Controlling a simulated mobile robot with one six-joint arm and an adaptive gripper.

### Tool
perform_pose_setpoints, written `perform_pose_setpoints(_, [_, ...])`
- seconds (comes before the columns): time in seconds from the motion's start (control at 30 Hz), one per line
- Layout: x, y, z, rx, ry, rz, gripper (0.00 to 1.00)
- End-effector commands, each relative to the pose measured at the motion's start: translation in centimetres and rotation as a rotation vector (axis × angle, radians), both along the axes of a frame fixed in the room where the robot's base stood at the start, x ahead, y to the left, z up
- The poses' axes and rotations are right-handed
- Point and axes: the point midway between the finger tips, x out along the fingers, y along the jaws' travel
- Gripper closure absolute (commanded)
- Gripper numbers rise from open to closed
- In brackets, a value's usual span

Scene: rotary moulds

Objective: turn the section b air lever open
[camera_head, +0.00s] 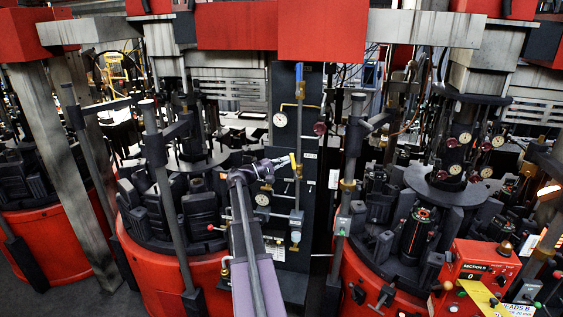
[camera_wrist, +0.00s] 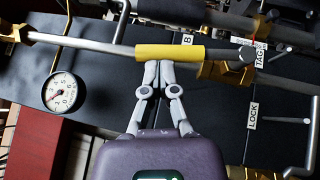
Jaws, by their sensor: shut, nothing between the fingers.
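A yellow sleeve (camera_wrist: 170,52) lies across a grey pipe or bar in the wrist view, and it appears to be the air lever's grip. In the head view a small yellow lever (camera_head: 293,161) shows on the dark valve panel. My gripper (camera_wrist: 158,63) is shut and empty, its fingertips together at the sleeve's lower edge. I cannot tell whether they touch it. In the head view my gripper (camera_head: 284,161) is close beside the yellow lever, and my arm hides part of the panel. A brass valve body (camera_wrist: 225,70) sits right of the sleeve.
A round gauge (camera_wrist: 63,92) is left of my gripper, and a LOCK label (camera_wrist: 252,115) with a grey bar is to its right. In the head view, red mould machines flank the panel. A red SECTION B control box (camera_head: 480,268) stands at lower right.

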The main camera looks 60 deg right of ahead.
Motion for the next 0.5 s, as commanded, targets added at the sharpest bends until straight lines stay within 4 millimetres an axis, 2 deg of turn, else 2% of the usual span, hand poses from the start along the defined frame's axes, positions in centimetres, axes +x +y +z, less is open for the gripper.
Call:
perform_pose_setpoints(0.2, [-1.17,-0.42,0.41,-0.001,0.000,-0.008,1.00])
perform_pose_setpoints(0.5, [-1.39,-0.54,0.46,-0.001,0.001,-0.009,1.00])
